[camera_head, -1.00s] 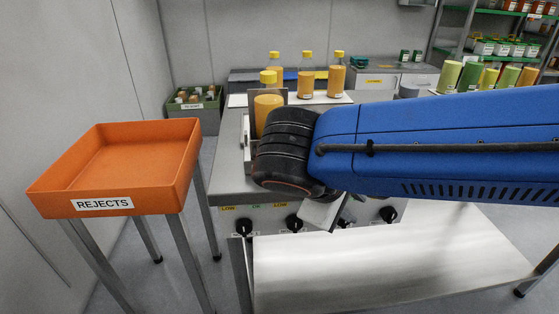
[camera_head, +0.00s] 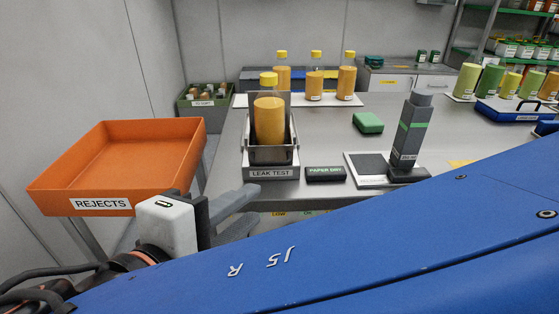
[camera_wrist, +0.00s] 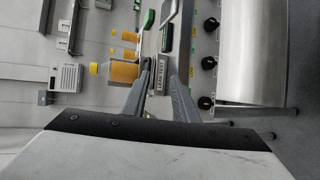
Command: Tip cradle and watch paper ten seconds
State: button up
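The cradle (camera_head: 272,153) is a metal holder on a base labelled LEAK TEST. A bottle (camera_head: 269,122) with orange-yellow contents and a yellow cap stands upright in it. A small black block reading PAPER DRY (camera_head: 325,173) sits just right of the base. The paper itself I cannot make out. My gripper (camera_head: 252,209) is in front of and below the cradle, left of centre, apart from it. The bottle (camera_wrist: 122,71) appears lying sideways in the rotated wrist view.
An orange REJECTS tray (camera_head: 120,168) stands at the left. Several filled bottles stand on a white mat (camera_head: 300,101) behind. A dark grey upright device (camera_head: 411,135) and a green block (camera_head: 367,122) are to the right. A green crate (camera_head: 203,103) is at back left.

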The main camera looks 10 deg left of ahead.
jog(key=t+y, duration=0.1)
jog(key=t, duration=0.1)
send_near(271, 165)
jog(key=shift+n, duration=0.4)
jog(key=x, duration=0.7)
jog(key=shift+w+d, duration=0.1)
jog(key=shift+w, duration=0.25)
grip_shut()
dwell(1.5)
